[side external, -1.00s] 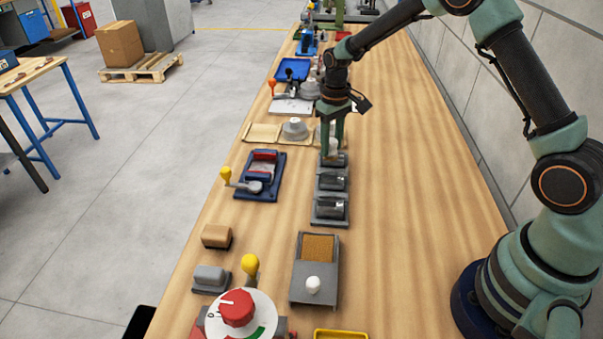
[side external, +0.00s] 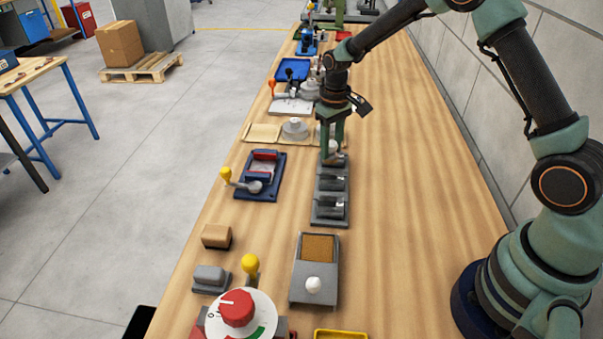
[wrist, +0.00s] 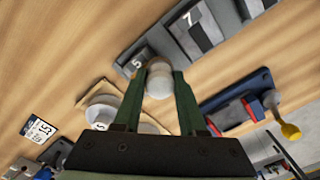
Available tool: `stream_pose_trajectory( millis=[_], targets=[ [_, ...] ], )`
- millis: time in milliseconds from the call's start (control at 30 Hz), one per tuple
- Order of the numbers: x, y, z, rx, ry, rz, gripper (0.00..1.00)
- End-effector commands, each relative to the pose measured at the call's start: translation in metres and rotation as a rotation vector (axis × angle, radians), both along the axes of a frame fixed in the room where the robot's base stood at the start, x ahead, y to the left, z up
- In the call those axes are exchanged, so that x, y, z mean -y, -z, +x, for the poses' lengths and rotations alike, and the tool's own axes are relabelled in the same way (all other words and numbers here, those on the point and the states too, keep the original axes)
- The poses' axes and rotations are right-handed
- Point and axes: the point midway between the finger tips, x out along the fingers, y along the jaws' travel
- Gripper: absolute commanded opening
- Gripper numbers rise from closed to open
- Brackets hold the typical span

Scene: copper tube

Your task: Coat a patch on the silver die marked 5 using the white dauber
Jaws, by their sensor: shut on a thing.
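My gripper (wrist: 157,80) is shut on the white dauber (wrist: 158,84), whose rounded white top shows between the green fingers in the wrist view. In the side view my gripper (side external: 333,150) points down at the far end of a row of grey holders. The label 5 (wrist: 136,64) shows on the far holder beside the dauber. The silver die marked 5 (side external: 343,160) is mostly hidden by my fingers. I cannot tell whether the dauber touches it, and its coated patch, if any, is not visible.
Two more silver dies lie in holders nearer the camera, the middle (side external: 333,183) and the near one (side external: 330,207). A blue fixture with a yellow knob (side external: 226,173) stands left. A grey tray with a white knob (side external: 313,284) is in front. The table's right side is clear.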

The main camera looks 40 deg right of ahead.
Motion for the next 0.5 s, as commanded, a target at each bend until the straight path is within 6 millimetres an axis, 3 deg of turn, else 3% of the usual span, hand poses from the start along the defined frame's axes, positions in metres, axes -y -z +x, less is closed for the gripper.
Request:
stream_pose_trajectory(
  millis=[133,267,500],
  targets=[
    [-0.01,0.0,-0.01,-0.001,-0.002,0.0,0.0],
    [-0.009,-0.023,-0.008,0.004,0.0,0.0,0.0],
    [-0.009,-0.043,-0.008,0.003,0.0,0.0,0.0]
  ],
)
